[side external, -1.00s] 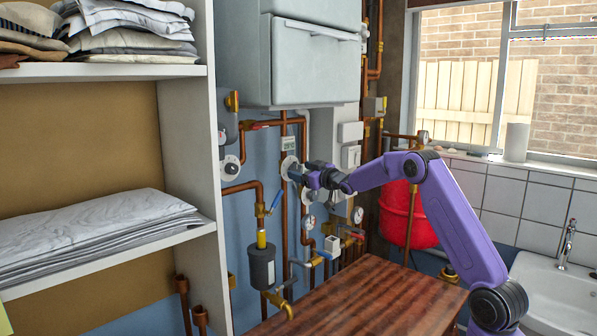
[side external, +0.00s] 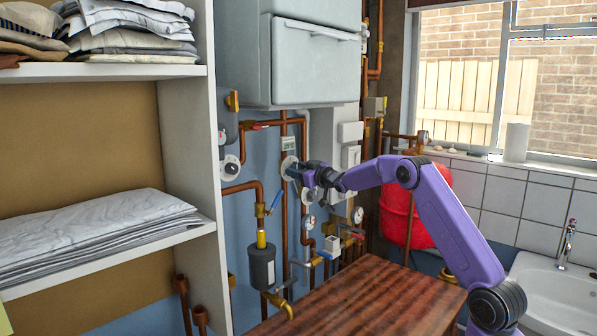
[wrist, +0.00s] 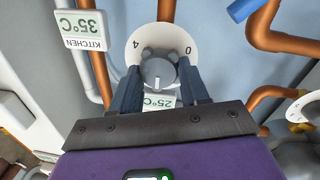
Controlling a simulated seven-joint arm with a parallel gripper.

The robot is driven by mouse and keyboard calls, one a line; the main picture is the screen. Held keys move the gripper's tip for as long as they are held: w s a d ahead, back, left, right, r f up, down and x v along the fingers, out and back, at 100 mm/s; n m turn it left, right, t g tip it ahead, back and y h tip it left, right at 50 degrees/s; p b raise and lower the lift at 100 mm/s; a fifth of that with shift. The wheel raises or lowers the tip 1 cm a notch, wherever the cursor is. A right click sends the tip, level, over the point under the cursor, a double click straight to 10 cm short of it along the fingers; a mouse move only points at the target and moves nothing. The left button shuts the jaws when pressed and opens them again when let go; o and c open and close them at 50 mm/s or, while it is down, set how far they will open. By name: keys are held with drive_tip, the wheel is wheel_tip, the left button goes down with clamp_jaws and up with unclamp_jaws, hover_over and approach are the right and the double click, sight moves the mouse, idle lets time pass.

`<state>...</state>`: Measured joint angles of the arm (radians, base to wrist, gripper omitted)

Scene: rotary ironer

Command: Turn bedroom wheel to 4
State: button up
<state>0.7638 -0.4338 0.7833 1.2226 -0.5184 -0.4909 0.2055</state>
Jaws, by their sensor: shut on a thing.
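A round white wheel (wrist: 135,36) with a grey knob (wrist: 158,70) at its centre is in the wrist view. Its figures look upside down, with 4 on the left and 0 on the right. A pale pointer mark on the knob points down in the picture. My gripper (wrist: 162,78) has its two dark fingers on either side of the knob and is shut on it. A display reading 25°C (wrist: 160,102) is partly hidden behind the gripper, and its room name does not show. In the side view, my gripper (side external: 294,172) is at a white dial (side external: 287,162) on the pipework.
A display marked KITCHEN 35°C (wrist: 81,29) sits beside the wheel. Copper pipes (wrist: 275,38) run close by. Another white dial (side external: 231,168) is to the left. A wooden worktop (side external: 360,300) lies below, clear of objects. A red tank (side external: 405,215) stands behind my arm.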

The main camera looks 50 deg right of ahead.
drive_tip(key=shift+m, duration=0.4)
drive_tip(key=m, duration=0.5)
drive_tip(key=shift+d+r+g, duration=0.1)
drive_tip(key=shift+r+g, duration=0.05)
drive_tip(key=shift+g, duration=0.15)
drive_tip(key=m, duration=0.6)
drive_tip(key=shift+d+y, duration=0.15)
drive_tip(key=shift+y, duration=0.25)
drive_tip(key=m, duration=0.5)
drive_tip(key=shift+d+y, duration=0.1)
drive_tip(key=shift+y, duration=0.3)
drive_tip(key=m, duration=0.5)
drive_tip(key=shift+y, duration=0.3)
drive_tip(key=shift+m, duration=0.5)
drive_tip(key=o, duration=1.1)
drive_tip(key=shift+f, duration=0.2)
drive_tip(key=shift+s, duration=0.1)
